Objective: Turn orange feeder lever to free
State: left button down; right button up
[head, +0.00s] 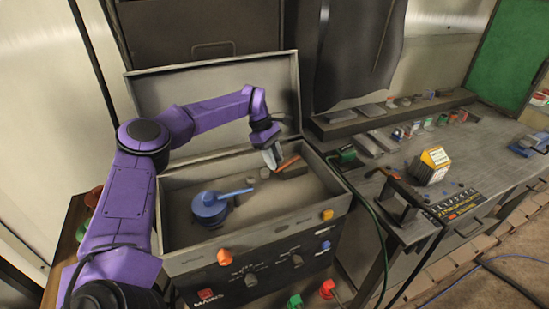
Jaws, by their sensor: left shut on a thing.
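The fingers hide part of that end. The lever's pivot and any free mark cannot be made out. My right gripper is not in view.
A blue round part with a handle (210,207) sits left in the box (262,227). Orange and dark knobs line the front panel. The raised lid (205,88) stands behind my arm. A cluttered workbench (480,150) is right, with a green cable between.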

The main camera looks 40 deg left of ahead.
pick_arm(q)
jog(key=c, duration=0.8)
grip_release()
jog(key=shift+a, duration=0.1)
jog(key=shift+a+r, duration=0.1)
jog(key=shift+r, duration=0.2)
jog(key=b+v, duration=0.1)
jog(key=v, duration=0.9)
